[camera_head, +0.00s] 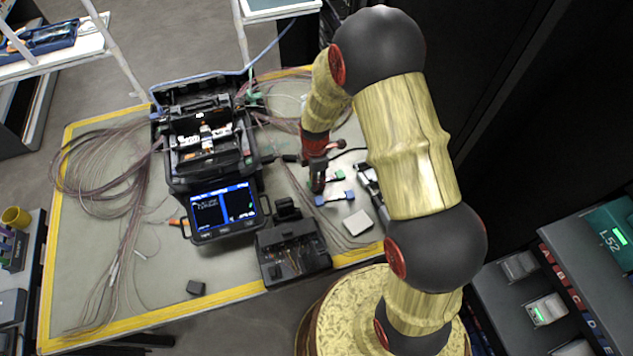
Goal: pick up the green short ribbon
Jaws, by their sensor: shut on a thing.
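The green short ribbon (338,175) is a small green piece with a dark end, on the right part of the table, just right of my gripper's fingers. My gripper (318,187) points down there and is shut on the green ribbon. The fingers hide its left part. I cannot tell whether the ribbon touches the table.
A similar blue ribbon (337,198) lies just below the gripper. A pale block (357,223) and a black tool station (292,252) are nearby. The open splicer (205,140) with its screen (224,208) stands left, with loose cables (100,175) beyond.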

